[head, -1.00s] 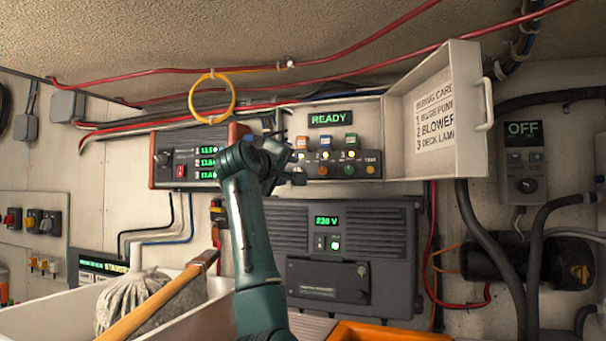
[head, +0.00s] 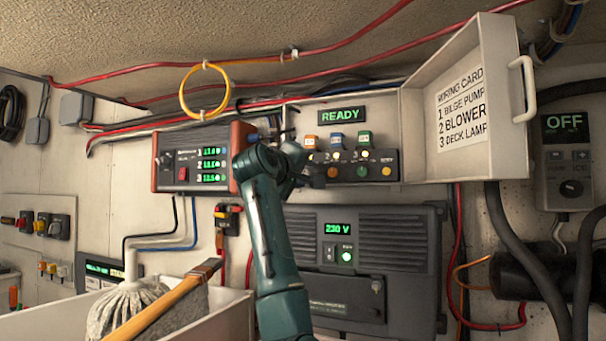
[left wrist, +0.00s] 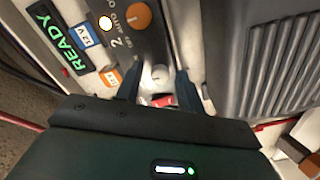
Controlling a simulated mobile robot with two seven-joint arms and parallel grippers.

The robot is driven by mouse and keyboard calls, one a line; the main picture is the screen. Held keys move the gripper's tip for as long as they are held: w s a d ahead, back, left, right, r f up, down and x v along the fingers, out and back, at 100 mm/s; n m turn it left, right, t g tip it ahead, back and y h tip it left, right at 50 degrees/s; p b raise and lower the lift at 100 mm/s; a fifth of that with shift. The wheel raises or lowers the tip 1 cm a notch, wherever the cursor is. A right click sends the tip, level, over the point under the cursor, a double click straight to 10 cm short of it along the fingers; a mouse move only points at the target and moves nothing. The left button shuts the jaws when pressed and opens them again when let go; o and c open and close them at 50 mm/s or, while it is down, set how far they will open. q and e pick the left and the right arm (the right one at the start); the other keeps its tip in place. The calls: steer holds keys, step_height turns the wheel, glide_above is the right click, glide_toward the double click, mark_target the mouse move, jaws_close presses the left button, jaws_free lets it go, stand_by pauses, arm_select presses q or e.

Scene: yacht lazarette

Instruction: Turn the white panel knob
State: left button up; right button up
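The white knob (left wrist: 158,75) shows in the left wrist view on the dark strip of the switch panel (left wrist: 115,35), between my left fingertips. In the head view my gripper and wrist hide it. My left gripper (left wrist: 158,82) is open, with one finger on each side of the knob; I cannot tell whether either finger touches it. In the head view my left gripper (head: 300,160) is in front of the left end of the panel (head: 375,168), under the green READY display (head: 341,115). My right gripper is not in view.
The open panel cover (head: 425,130) with a wiring card (head: 462,106) stands right of the panel. A red-ended meter box (head: 170,160) is close left of my arm. A grey 230 V unit (head: 385,260) lies below. A mop (head: 130,310) stands at lower left.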

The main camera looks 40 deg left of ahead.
arm_select(q)
jaws_close()
steer(key=shift+n, duration=0.3)
steer(key=n, duration=0.3)
steer(key=shift+n, duration=2.6)
steer(key=shift+o, duration=0.5)
jaws_free()
